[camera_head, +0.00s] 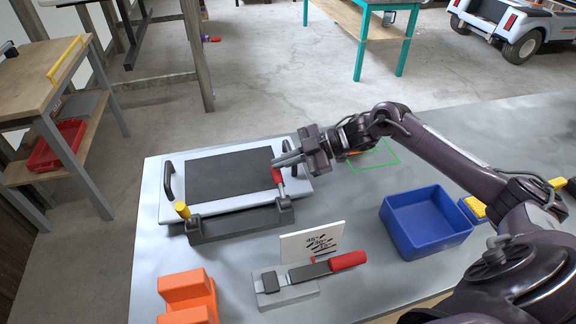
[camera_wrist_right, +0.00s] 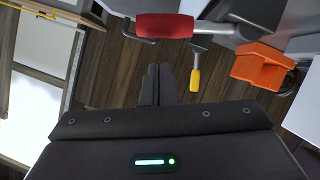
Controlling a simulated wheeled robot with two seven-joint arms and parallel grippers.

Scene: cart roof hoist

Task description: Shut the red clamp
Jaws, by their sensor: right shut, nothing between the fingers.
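The red clamp's handle (camera_head: 278,174) stands up, slightly tilted, at the right end of a dark bar along the front edge of a white panel. In the right wrist view the red handle (camera_wrist_right: 165,26) lies across the top, just beyond my fingertips. My right gripper (camera_head: 277,161) is shut and empty, its fingers pointing left beside the top of the red handle. The closed fingers (camera_wrist_right: 157,80) show in the wrist view with a small gap in the picture before the handle; I cannot tell whether they touch. My left gripper is not in view.
A yellow-handled clamp (camera_head: 182,210) stands at the bar's left end. A red-handled tool (camera_head: 347,260) lies in front, by a small white sign (camera_head: 312,243). An orange block (camera_head: 187,297) and a blue bin (camera_head: 427,217) stand on the grey table. A green outline (camera_head: 374,157) is at the back.

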